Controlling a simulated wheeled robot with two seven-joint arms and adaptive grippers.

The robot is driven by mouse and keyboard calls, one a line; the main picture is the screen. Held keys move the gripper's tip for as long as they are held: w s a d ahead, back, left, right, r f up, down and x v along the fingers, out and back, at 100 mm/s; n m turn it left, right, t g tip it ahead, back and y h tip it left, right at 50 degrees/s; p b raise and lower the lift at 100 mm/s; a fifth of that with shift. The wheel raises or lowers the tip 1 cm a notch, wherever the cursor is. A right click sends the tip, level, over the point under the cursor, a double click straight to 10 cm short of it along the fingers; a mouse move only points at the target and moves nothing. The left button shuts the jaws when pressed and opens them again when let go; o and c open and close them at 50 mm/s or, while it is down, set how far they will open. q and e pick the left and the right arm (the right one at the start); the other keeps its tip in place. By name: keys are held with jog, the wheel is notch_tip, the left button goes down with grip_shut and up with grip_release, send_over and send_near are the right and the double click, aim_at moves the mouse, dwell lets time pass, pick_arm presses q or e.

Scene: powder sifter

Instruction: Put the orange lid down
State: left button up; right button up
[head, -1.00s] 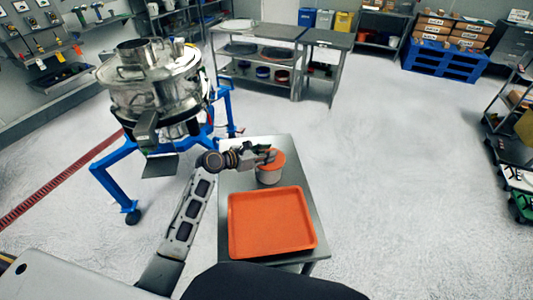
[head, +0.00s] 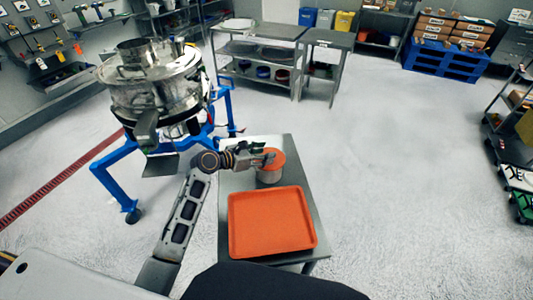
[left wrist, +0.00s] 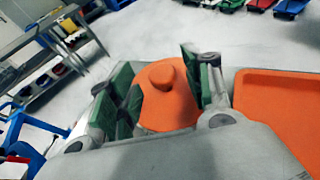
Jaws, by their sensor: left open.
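The orange lid (head: 278,159) sits on top of a pale round container (head: 270,178) at the back of the small metal table. In the left wrist view the lid (left wrist: 168,108) shows its round knob, which lies between the green finger pads. My left gripper (head: 265,156) is open at the lid's left side, and its fingers (left wrist: 160,80) stand apart on either side of the knob. The container is mostly hidden under the lid and behind the gripper. My right gripper is not in view.
An orange tray (head: 272,222) lies on the front of the metal table (head: 226,183) and looks empty. A steel sifter (head: 150,88) on a blue frame (head: 108,180) stands to the left. Open floor lies to the right of the table.

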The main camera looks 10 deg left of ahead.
pick_arm(q)
jog(key=v, duration=1)
jog(key=shift+s, duration=0.2)
jog(key=shift+a+r, duration=0.1)
dwell(0.4)
